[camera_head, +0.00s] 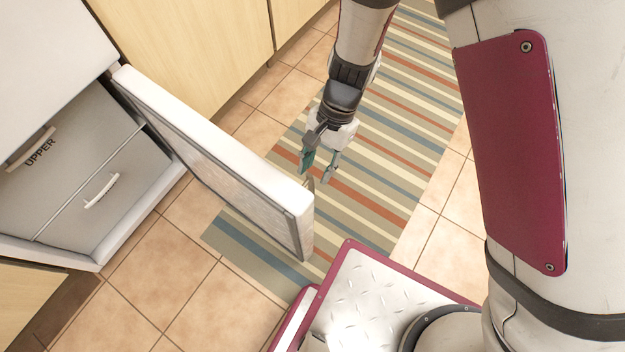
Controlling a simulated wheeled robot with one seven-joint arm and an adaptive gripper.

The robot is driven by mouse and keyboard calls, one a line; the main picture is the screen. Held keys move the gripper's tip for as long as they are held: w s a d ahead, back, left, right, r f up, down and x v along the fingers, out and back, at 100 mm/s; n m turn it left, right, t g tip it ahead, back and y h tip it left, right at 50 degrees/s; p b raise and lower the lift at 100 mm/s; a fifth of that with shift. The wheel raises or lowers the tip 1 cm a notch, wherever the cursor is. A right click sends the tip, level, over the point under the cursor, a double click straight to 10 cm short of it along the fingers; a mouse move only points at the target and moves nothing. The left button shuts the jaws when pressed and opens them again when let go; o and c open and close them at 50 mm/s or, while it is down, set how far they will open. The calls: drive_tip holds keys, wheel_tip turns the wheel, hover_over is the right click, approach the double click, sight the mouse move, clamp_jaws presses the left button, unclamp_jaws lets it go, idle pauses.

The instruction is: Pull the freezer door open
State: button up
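The freezer (60,113) stands at the left. Its white door (215,147) is swung wide open, hinged near the wooden cabinets, with its free end toward the middle of the view. Inside, a drawer front marked "UPPER" (42,150) and a lower drawer front (108,195) with a white handle show; both look closed. My gripper (318,170) points down just beyond the door's free end, on the outer side. Its teal-tipped fingers are apart with nothing seen between them. A small handle-like piece on the door's edge is close to the fingers; contact cannot be told.
Wooden cabinets (190,45) line the back left. A striped rug (405,95) lies on the tiled floor (185,300) under the gripper. My base stands at the bottom, close to the door's free end. Open floor lies before the freezer.

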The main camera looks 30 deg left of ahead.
sight(312, 184)
drive_tip(key=b+x, duration=0.1)
drive_tip(key=x, duration=0.4)
drive_tip(key=shift+f, duration=0.3)
drive_tip(key=shift+c, duration=0.3)
clamp_jaws()
